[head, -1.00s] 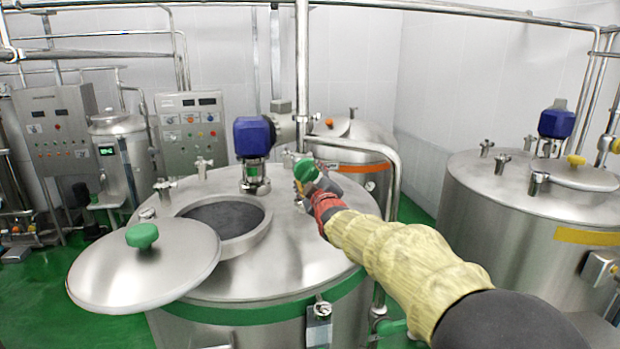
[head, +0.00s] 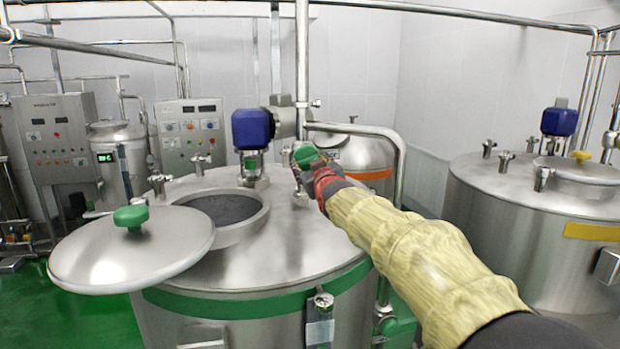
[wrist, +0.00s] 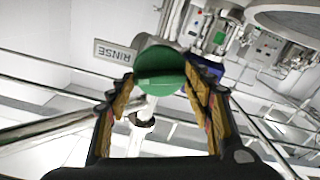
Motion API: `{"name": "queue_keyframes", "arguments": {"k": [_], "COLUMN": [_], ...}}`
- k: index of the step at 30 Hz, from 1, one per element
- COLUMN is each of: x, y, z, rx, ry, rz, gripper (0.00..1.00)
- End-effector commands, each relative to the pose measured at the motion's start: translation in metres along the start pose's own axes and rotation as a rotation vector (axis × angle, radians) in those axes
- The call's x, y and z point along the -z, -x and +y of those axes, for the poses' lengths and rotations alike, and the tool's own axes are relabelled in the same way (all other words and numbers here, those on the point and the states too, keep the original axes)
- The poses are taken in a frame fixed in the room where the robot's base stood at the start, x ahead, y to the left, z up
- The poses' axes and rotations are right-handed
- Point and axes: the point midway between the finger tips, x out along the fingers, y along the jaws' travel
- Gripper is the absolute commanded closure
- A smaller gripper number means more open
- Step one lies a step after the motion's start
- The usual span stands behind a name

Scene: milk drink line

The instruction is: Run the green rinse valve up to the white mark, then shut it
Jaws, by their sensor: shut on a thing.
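The green rinse valve knob (wrist: 160,72) sits between my gripper's fingertips in the wrist view, with a RINSE label (wrist: 115,52) beside it. In the head view the green knob (head: 304,154) shows just past my gripper (head: 311,165), above the far side of the green-banded tank (head: 290,290). My gripper is shut on the knob, with its yellow finger pads (wrist: 163,105) at both sides. I cannot make out the white mark in either view. The tank's open hatch (head: 222,207) shows a dark, greyish inside.
The round lid (head: 130,255) with a green handle is swung aside at the front left. A blue motor (head: 253,128) stands left of my gripper. A vertical pipe (head: 302,70) and a bent pipe (head: 398,165) stand close by. An orange-banded tank (head: 365,158) is behind.

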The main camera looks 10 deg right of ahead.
Motion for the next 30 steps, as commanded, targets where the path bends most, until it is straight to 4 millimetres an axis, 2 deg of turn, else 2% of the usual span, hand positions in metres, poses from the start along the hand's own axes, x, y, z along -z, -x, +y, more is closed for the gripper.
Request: {"name": "queue_keyframes", "arguments": {"k": [1,13,30], "x": [-0.0046,-0.0026,-0.0008], "y": [-0.0002,-0.0006,-0.0005], "z": [-0.0017,-0.0009,-0.0003], "rx": [0.0,0.0,0.0], "ry": [-0.039,-0.282,-0.35], "rz": [0.0,-0.002,-0.002], "gripper": [0.74,0.74,0.74]}}
